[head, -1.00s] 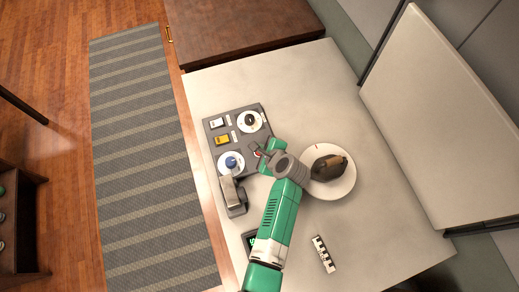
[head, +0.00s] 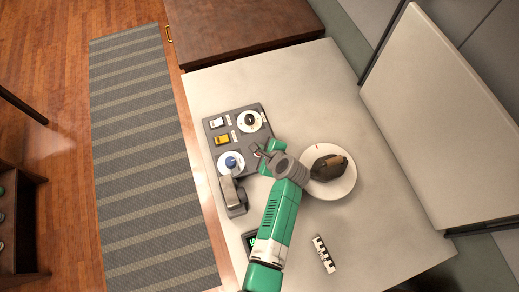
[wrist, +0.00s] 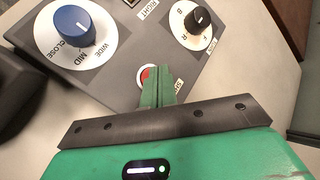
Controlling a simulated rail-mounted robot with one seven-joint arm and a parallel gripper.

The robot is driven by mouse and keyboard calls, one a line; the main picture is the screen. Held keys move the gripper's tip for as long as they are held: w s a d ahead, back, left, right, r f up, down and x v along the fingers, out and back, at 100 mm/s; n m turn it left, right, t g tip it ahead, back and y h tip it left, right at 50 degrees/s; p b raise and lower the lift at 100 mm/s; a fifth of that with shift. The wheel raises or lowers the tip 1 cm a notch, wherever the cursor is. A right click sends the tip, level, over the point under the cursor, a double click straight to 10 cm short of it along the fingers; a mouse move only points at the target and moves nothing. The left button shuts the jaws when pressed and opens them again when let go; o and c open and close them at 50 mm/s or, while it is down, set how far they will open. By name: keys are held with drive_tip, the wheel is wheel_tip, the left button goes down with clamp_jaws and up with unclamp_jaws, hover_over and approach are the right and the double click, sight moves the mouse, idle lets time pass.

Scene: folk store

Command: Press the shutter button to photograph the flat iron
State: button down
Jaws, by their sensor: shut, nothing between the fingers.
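A grey control panel (head: 226,147) lies on the pale table. In the wrist view, a red button (wrist: 146,73) with a pale ring sits on the panel. My gripper (wrist: 158,72) is shut and empty, its green fingertips over the button's right part. I cannot tell whether they touch it. The flat iron (head: 328,167), dark with a brown part, lies on a round white plate (head: 326,194) right of my gripper. The blue knob (wrist: 74,26) points near MID on its CLOSE–WIDE dial. The black knob (wrist: 198,20) stands on a dial with letters.
A white switch (head: 217,122) and a yellow switch (head: 222,140) are on the panel. A grey device (head: 233,196) stands at its near end. A small dark display (head: 249,240) and a black-and-white scale bar (head: 324,254) lie nearer. The table's far part is clear.

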drive_tip(key=shift+f, duration=0.45)
idle(0.3)
drive_tip(key=shift+r, duration=0.1)
drive_tip(key=shift+r+p, duration=0.7)
drive_tip(key=shift+r, duration=0.05)
drive_tip(key=shift+r, duration=0.1)
wheel_tip(320, 180, up, 5)
drive_tip(key=p, duration=0.5)
idle(0.7)
